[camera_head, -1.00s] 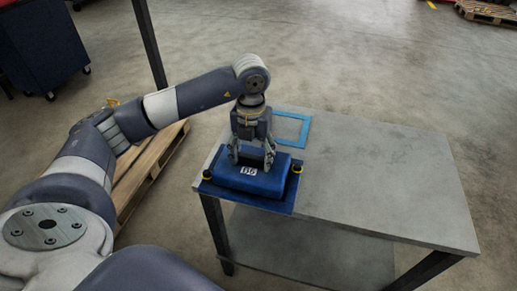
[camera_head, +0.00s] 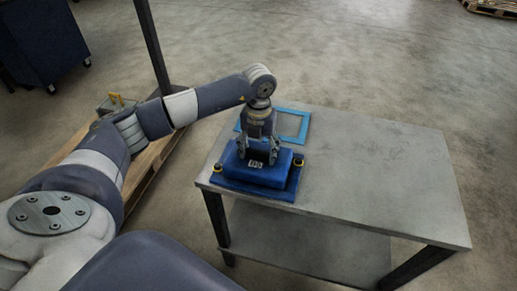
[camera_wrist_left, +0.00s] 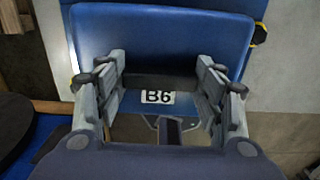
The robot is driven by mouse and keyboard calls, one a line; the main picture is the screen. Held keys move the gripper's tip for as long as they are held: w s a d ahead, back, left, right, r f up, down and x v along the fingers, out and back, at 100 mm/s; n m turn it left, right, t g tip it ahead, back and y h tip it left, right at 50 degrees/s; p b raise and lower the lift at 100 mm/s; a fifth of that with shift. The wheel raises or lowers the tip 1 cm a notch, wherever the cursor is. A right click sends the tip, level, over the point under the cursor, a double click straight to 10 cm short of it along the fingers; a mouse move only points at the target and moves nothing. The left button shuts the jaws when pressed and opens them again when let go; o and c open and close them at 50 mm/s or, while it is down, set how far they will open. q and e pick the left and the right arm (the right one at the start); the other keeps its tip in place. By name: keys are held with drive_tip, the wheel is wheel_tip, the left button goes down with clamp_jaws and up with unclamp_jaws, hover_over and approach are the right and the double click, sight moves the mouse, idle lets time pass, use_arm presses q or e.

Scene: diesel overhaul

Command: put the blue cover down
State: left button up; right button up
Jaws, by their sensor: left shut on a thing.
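The blue cover (camera_head: 262,176) is a boxy blue lid on a wider blue flange, with a white B6 label on its front and yellow-ringed black knobs at two corners. My left gripper (camera_head: 259,153) points down and is shut on the cover from above. The cover is over the front left part of the grey table (camera_head: 390,180); I cannot tell whether it touches the top. A light-blue square outline (camera_head: 305,127) lies behind it, partly hidden by the gripper. In the left wrist view the cover (camera_wrist_left: 160,35) spans between and beyond both fingers. My right gripper is out of view.
The right side of the table top is bare, with a lower shelf (camera_head: 300,245) beneath. A wooden pallet (camera_head: 150,165) lies left of the table below my arm. A dark blue cabinet (camera_head: 40,40) on castors stands at the far left, near a dark post (camera_head: 152,45).

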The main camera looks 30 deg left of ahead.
use_arm(q)
drive_tip(key=o, duration=1.3)
drive_tip(key=shift+c, duration=0.2)
wheel_tip(320, 180, up, 12)
drive_tip(key=b, duration=0.3)
